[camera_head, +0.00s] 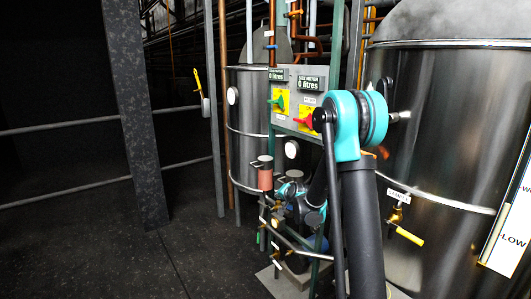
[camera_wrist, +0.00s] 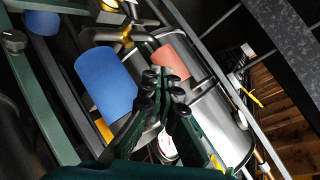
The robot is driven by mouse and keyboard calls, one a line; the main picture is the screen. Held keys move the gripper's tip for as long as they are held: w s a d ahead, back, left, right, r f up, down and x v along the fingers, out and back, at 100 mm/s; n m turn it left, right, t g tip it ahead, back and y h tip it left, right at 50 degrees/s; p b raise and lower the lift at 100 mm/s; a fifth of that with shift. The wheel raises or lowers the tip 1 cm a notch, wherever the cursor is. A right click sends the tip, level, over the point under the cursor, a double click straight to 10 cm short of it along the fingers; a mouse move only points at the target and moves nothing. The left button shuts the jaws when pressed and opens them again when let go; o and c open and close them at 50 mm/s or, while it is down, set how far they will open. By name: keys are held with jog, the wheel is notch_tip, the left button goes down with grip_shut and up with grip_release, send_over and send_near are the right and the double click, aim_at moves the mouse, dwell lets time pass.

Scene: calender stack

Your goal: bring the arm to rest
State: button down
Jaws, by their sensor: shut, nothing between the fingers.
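My arm (camera_head: 360,145) with its teal joint rises in front of the steel tanks in the head view. Its lower end bends down toward the pipework, where my wrist is partly hidden behind the arm link. My gripper (camera_wrist: 167,92) shows in the wrist view with its dark green fingers and black tips close together. It is shut and empty. A blue cylinder (camera_wrist: 105,85) and a salmon-coloured cylinder (camera_wrist: 172,62) appear beyond the fingers. I cannot tell how far they are from the fingertips.
A large steel tank (camera_head: 450,130) stands close at right, with a yellow-handled sample tap (camera_head: 408,235). A smaller tank (camera_head: 245,110) stands behind the meter panel (camera_head: 298,100), which has green and red handles. Railings and a dark post (camera_head: 135,110) are at left. The floor there is clear.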

jog(key=s+d+f+n+g+h, duration=0.1)
jog(key=s+d, duration=0.3)
jog(key=s, duration=1)
jog(key=s+d+f+n+g+h, duration=0.1)
jog(key=s+d+n+g, duration=0.2)
jog(key=s, duration=1.2)
jog(key=s+d+f+n+g+h, duration=0.1)
jog(key=s+d, duration=0.5)
jog(key=s, duration=0.8)
jog(key=shift+s+f+n+g+h, duration=0.3)
jog(key=shift+s+n+g+h, duration=0.1)
jog(key=shift+n+g, duration=0.55)
jog(key=shift+w, duration=0.1)
